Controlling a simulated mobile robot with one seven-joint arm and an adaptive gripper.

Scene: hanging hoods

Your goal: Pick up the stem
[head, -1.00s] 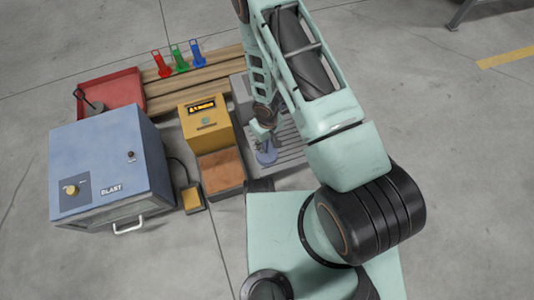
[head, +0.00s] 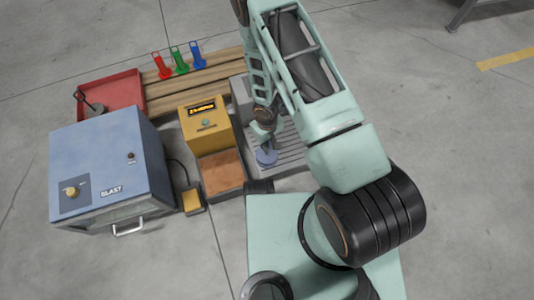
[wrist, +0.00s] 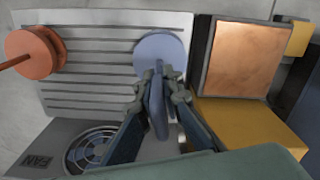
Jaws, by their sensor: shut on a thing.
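My gripper (wrist: 163,82) is shut on the stem, above the slatted grey surface (wrist: 95,75). In the head view, the blue disc (head: 266,157) shows just below my gripper (head: 266,137), over the slats. I cannot tell whether the disc touches them. My arm hides part of the slatted surface there.
An orange disc with a rod (wrist: 36,52) sits at the left in the wrist view, near a fan (wrist: 90,150). A yellow box with a copper-coloured pad (head: 222,172) stands left of my gripper. Farther left are a blue blast cabinet (head: 105,160) and a red tray (head: 120,88).

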